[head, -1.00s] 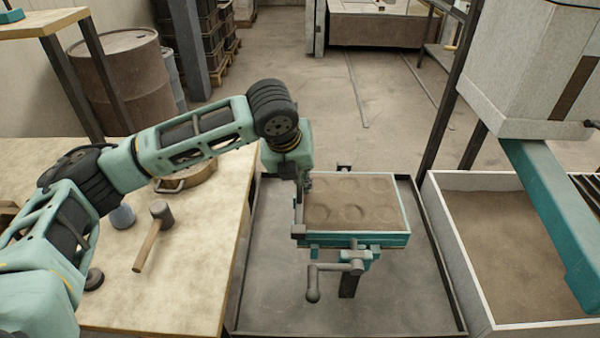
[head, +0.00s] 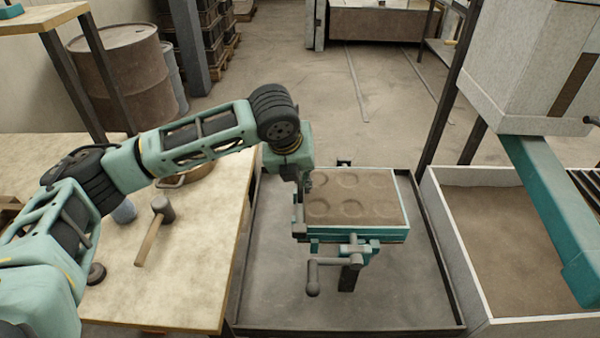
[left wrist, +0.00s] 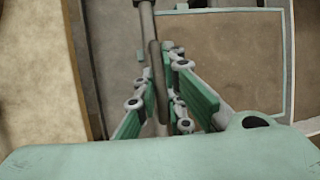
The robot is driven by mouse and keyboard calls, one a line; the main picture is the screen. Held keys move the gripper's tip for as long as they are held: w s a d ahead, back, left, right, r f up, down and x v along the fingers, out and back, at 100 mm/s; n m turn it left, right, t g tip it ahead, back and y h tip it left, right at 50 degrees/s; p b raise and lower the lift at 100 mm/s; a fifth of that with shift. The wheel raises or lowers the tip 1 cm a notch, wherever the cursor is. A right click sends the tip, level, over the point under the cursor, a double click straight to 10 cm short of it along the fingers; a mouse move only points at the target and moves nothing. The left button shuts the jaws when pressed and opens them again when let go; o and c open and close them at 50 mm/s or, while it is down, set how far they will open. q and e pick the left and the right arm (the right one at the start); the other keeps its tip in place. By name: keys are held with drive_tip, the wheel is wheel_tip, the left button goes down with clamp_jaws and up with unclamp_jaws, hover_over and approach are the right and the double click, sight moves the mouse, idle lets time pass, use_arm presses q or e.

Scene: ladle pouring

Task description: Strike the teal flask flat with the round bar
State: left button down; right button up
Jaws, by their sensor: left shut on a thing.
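The teal flask (head: 385,236) sits on a stand in the middle of the head view, filled with brown sand (head: 352,208) that shows several round marks. In the left wrist view its pale rim (left wrist: 289,60) frames smooth-looking sand. My left gripper (head: 305,184) is above the flask's left edge. It is shut on the round bar (left wrist: 147,22), a grey rod that runs away from me between the fingers. In the head view the bar (head: 298,215) lies along the flask's left side, partly hidden by the gripper. I cannot tell whether it touches the sand. My right gripper is out of view.
A crank handle (head: 312,278) sticks out below the flask. A dark tray (head: 400,300) surrounds the stand. A wooden table (head: 190,285) with a mallet (head: 152,235) is at left. A sand bin (head: 432,215) and a teal chute (head: 550,210) are at right.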

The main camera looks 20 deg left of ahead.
use_arm(q)
drive_tip(key=shift+w+d+f+p, duration=0.15)
drive_tip(key=shift+d+p, duration=0.15)
drive_tip(key=shift+d, duration=0.45)
drive_tip(key=shift+w+d+r+p, duration=0.15)
drive_tip(key=shift+d+p, duration=0.15)
drive_tip(key=shift+d, duration=0.4)
drive_tip(key=shift+w+d+p, duration=0.15)
drive_tip(key=shift+d+p, duration=0.4)
drive_tip(key=shift+w+d+p, duration=0.2)
drive_tip(key=shift+d+p, duration=0.2)
drive_tip(key=shift+d, duration=0.15)
drive_tip(key=shift+w+d+p, duration=0.2)
drive_tip(key=shift+d+p, duration=0.2)
drive_tip(key=shift+d, duration=0.1)
drive_tip(key=shift+a+h+p, duration=0.2)
drive_tip(key=shift+h+p, duration=0.1)
drive_tip(key=shift+d, duration=0.1)
